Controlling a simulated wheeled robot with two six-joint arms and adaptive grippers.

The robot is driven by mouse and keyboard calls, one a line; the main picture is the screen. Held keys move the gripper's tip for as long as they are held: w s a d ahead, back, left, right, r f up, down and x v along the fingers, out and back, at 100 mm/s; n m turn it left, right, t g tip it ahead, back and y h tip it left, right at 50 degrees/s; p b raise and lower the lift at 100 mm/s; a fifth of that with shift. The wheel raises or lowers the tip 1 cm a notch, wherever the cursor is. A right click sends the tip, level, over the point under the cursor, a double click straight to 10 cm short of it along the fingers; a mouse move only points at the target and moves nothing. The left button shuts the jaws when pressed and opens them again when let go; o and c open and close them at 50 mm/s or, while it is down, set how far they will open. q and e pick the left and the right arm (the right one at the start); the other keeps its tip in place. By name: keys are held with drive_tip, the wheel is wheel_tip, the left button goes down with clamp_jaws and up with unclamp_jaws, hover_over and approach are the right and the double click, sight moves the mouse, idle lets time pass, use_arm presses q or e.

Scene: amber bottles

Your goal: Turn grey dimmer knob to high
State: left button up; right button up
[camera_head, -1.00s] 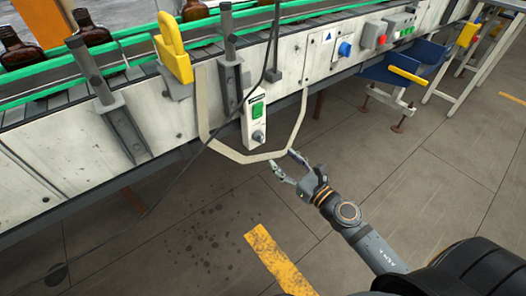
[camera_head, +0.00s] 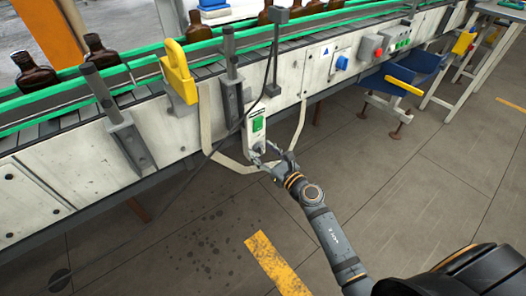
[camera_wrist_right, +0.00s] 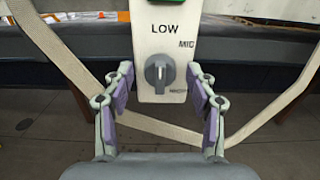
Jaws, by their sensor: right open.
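The grey dimmer knob (camera_wrist_right: 159,73) sits low on a white control box, below a green part (camera_head: 258,124). The knob's pointer stands about upright, toward LOW. My right gripper (camera_wrist_right: 160,88) is open, its purple-padded fingers on either side of the knob and apart from it. In the head view my right gripper (camera_head: 267,157) is at the box's lower end and partly covers the knob. My left gripper is not in view.
A beige strap (camera_head: 222,158) loops around the box. A dark cable (camera_head: 272,70) hangs nearby. The conveyor (camera_head: 60,135) carries amber bottles (camera_head: 35,72). The floor in front is open.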

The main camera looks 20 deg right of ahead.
drive_tip(key=shift+c, duration=0.3)
drive_tip(key=c, duration=1.1)
